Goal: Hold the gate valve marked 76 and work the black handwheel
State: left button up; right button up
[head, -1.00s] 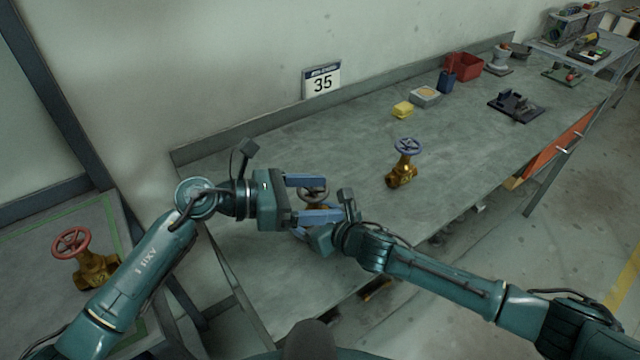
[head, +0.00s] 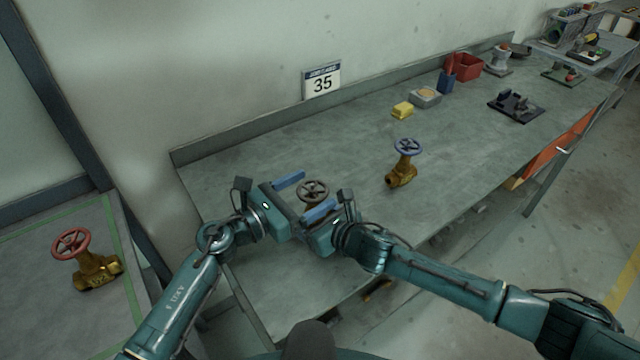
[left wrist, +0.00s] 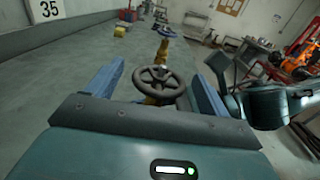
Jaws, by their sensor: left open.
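The black handwheel (head: 313,190) sits on a brass valve near the left end of the bench, and no number 76 can be read. The wheel shows in the left wrist view (left wrist: 159,81) between my finger pads, with brass (left wrist: 156,101) under it. My left gripper (head: 319,188) is open, one blue finger on each side of the wheel; contact cannot be told. My right gripper (head: 322,236) is low at the valve's near side. Its fingers and most of the valve body are hidden behind my left gripper, so its hold cannot be seen.
A brass valve with a blue handwheel (head: 407,147) stands to the right. One with a red handwheel (head: 71,243) is on the left table. A yellow block (head: 402,110), grey box (head: 426,97), red bin (head: 466,67) and dark fixture (head: 515,107) lie farther along. The middle bench (head: 320,140) is clear.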

aim_at(321, 186)
pick_arm(q)
jog(key=shift+x, duration=1.6)
jog(key=c, duration=1)
jog(key=m+g+h, duration=0.1)
jog(key=g, duration=0.1)
jog(key=m+g+h, duration=0.1)
jog(key=m+g, duration=0.1)
jog(key=m+g+h, duration=0.1)
jog(key=g, duration=0.1)
jog(key=shift+s+d+m, duration=0.1)
jog(key=shift+s+m, duration=0.15)
jog(key=shift+m, duration=0.05)
jog(key=shift+s+f+m+g, duration=0.1)
jog(key=shift+s+m+g, duration=0.15)
jog(key=shift+m+g, duration=1.3)
jog(key=shift+s+m+g, duration=0.2)
jog(key=shift+m+g, duration=0.55)
jog(key=shift+g, duration=1.5)
